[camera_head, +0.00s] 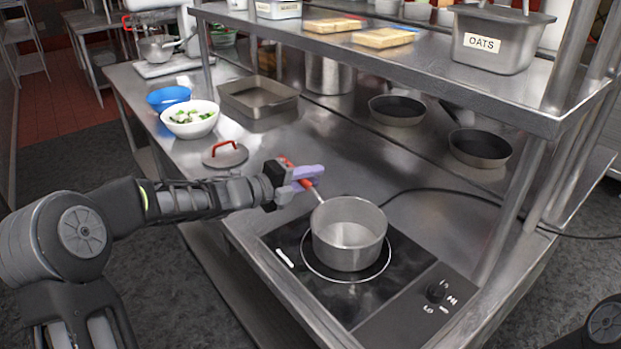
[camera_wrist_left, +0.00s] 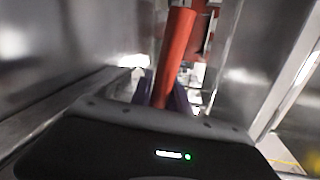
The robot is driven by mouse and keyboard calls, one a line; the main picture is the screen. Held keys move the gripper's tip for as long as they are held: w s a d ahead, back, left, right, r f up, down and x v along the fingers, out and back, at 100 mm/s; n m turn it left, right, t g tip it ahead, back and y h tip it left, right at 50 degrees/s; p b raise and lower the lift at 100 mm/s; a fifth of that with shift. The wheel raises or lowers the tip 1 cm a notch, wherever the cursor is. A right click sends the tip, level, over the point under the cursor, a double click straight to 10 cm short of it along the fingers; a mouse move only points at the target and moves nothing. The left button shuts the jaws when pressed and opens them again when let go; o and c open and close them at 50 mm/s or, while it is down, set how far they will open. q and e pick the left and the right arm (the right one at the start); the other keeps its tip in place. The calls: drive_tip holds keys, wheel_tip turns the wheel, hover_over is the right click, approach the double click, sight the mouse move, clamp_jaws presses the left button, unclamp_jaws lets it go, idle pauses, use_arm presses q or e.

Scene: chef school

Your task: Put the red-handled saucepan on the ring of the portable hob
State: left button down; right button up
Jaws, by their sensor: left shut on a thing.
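The saucepan (camera_head: 348,232) is a grey metal pan with a red handle, upright over the ring (camera_head: 313,268) of the black portable hob (camera_head: 290,250). It covers most of the ring, whose pale outline shows at its front and left. I cannot tell whether its base touches the glass. My left gripper (camera_head: 309,178) is shut on the red handle at the pan's upper left. In the left wrist view the red handle (camera_wrist_left: 175,55) rises between the purple fingers. My right gripper is not in view; only a piece of my right arm shows at the lower right.
A red-handled lid (camera_head: 226,156), a white bowl of salad (camera_head: 190,120) and a blue bowl (camera_head: 168,97) are on the counter behind my left arm. Two dark frying pans (camera_head: 397,109) stand farther back, under the shelf. A shelf post (camera_head: 510,205) rises right of the hob.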

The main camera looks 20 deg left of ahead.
use_arm(q)
drive_tip(key=shift+f, duration=0.1)
drive_tip(key=c, duration=1.3)
unclamp_jaws()
drive_tip(key=shift+o, duration=0.2)
drive_tip(key=b+v, duration=0.1)
drive_tip(key=v, duration=1.1)
